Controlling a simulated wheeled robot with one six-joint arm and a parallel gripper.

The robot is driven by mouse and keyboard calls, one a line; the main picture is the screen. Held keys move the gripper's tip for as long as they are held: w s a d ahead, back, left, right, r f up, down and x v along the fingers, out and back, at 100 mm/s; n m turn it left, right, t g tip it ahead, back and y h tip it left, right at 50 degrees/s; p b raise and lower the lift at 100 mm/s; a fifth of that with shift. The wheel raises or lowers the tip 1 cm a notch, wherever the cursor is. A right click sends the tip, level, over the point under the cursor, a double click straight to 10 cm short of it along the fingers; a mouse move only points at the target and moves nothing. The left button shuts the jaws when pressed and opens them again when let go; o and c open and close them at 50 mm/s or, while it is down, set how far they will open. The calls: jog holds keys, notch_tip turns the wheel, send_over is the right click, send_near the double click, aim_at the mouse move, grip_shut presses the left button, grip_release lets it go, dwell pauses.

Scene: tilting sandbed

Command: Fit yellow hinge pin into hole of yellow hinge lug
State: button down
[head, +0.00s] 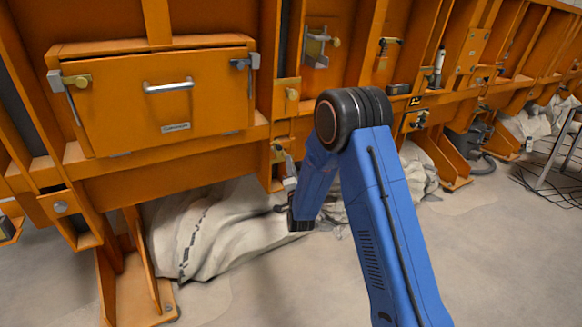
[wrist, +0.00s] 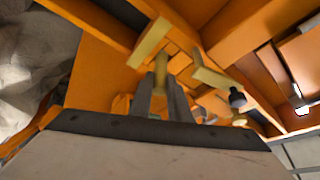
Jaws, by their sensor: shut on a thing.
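My gripper (wrist: 161,90) is shut on the yellow hinge pin (wrist: 161,70), a short yellow piece standing up between the fingertips in the wrist view. Two pale yellow plates are just beyond: one (wrist: 149,43) lies above and left of the pin, the other (wrist: 210,77) to its right. They look like parts of the yellow hinge lug, but its hole cannot be made out. The pin's tip appears near the left plate; whether they touch is unclear. In the head view my gripper (head: 290,184) is low by an orange post, beside a small yellow part (head: 277,154); the pin cannot be made out there.
A dark knob (wrist: 237,97) sits at the end of the right plate. Orange beams crowd around the gripper. An orange hatch (head: 160,105) with a handle is to the left in the head view. A pale cloth bundle (head: 215,228) lies beneath; the floor in front is clear.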

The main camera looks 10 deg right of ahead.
jog(key=shift+w+a+r, duration=0.1)
jog(key=shift+w+a, duration=0.1)
jog(key=shift+w, duration=0.4)
jog(key=shift+w+a+r, duration=0.1)
jog(key=shift+w+a, duration=0.05)
jog(key=shift+w, duration=0.4)
jog(key=shift+w+a+r, duration=0.1)
jog(key=shift+w+a, duration=0.1)
jog(key=shift+w, duration=0.4)
dwell(0.5)
jog(key=c, duration=1.1)
grip_release()
jog(key=shift+r, duration=0.1)
jog(key=shift+c, duration=0.4)
jog(key=shift+s, duration=0.2)
jog(key=shift+c, duration=0.2)
jog(key=shift+o, duration=0.6)
jog(key=shift+s+d, duration=0.25)
jog(key=shift+s, duration=0.5)
jog(key=s+d+f, duration=0.1)
jog(key=s+d, duration=0.1)
jog(key=s, duration=0.3)
jog(key=shift+s+f, duration=0.3)
jog(key=shift+s, duration=0.05)
